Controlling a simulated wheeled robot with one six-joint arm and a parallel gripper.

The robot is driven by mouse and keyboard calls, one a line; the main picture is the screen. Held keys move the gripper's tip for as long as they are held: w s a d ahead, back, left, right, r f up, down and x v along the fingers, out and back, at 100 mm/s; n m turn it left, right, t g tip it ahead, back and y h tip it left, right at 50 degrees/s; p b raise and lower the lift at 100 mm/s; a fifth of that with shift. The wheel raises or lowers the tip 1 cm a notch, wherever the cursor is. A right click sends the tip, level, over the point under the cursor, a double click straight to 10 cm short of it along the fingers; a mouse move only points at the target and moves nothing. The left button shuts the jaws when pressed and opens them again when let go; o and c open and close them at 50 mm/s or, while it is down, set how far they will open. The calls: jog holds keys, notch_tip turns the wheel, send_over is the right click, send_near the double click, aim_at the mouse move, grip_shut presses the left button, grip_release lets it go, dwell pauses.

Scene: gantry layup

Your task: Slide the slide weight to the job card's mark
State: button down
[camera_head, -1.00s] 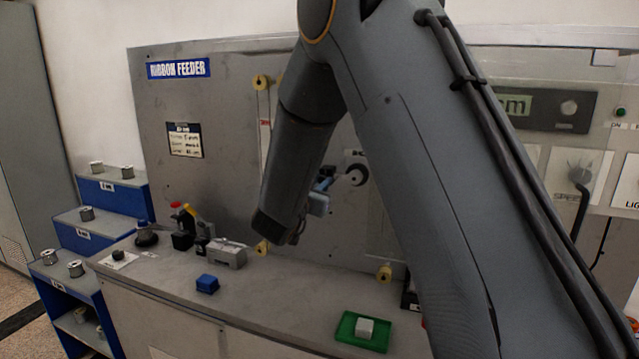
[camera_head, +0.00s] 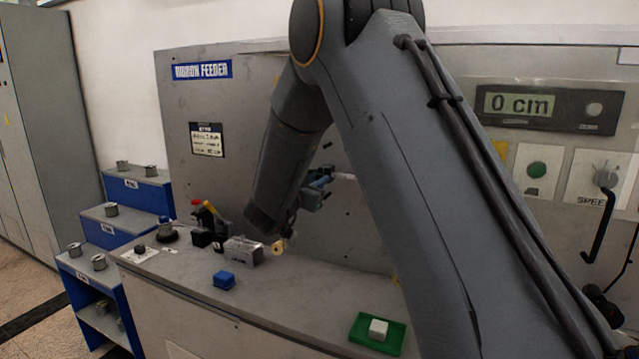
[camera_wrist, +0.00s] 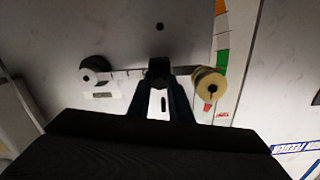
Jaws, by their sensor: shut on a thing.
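The job card (camera_head: 207,139) hangs on the grey panel under the ribbon feeder sign; its handwriting is too small to read surely. In the wrist view, my gripper (camera_wrist: 160,82) is shut on a small dark block, seemingly the slide weight (camera_wrist: 159,67), on a thin horizontal bar (camera_wrist: 130,73). The bar runs between a black-and-white roller (camera_wrist: 94,68) on the left and a brass-coloured roller (camera_wrist: 209,86) on the right. In the head view, my gripper (camera_head: 314,192) is at the panel, and my arm hides most of the bar.
A display (camera_head: 519,104) reads 0 cm. Blue steps (camera_head: 100,235) with metal spools are at left. A coloured strip (camera_wrist: 222,45) runs beside the brass-coloured roller.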

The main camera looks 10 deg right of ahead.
jog(key=shift+r, duration=0.2)
jog(key=c, duration=1.6)
grip_release()
jog(key=shift+b+v, duration=1.25)
jog(key=shift+v, duration=2.65)
jog(key=shift+w, duration=0.1)
